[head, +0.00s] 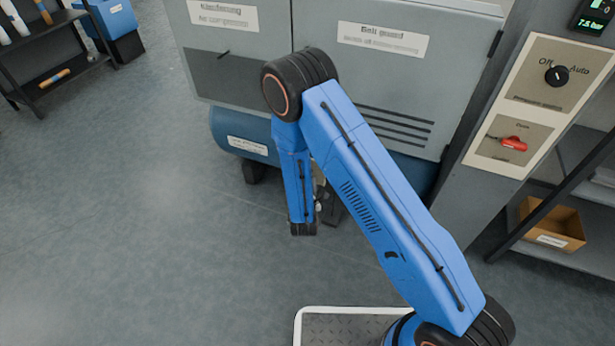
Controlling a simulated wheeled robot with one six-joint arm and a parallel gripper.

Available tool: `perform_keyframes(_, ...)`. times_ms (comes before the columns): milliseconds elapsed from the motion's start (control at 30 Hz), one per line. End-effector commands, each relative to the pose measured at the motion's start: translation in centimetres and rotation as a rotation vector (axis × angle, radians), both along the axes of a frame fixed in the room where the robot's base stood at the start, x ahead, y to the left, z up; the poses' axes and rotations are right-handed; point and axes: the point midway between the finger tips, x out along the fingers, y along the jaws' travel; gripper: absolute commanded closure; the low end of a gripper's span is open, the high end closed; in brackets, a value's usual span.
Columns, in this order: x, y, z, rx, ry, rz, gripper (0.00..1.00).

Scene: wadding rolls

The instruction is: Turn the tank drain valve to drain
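A small panel with a red lever handle (514,143) is on the grey cabinet column at the right. The lever lies about level, and the small print around it is too blurred to read surely. The blue tank (232,128) lies low under the grey cabinet. Its middle is hidden behind my blue arm, so I cannot tell whether a valve sits there. My arm bends at the elbow and points down to a dark wrist end in front of the tank. My gripper's fingers cannot be made out; the forearm hides that spot. The red lever is well to the right of my forearm, untouched.
Above the lever is a black Off/Auto knob (557,75), with a digital display (594,18) higher up. A shelf with a cardboard box (551,224) stands at the right. A dark rack (62,75) is at the far left. The floor at the left is clear.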

Motion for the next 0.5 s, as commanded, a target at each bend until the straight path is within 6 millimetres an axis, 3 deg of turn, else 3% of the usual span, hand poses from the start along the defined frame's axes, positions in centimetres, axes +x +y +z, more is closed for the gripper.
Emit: perform_keyframes(500,-0.2,-0.31,-0.85,0.412,-0.147,0.0,0.75)
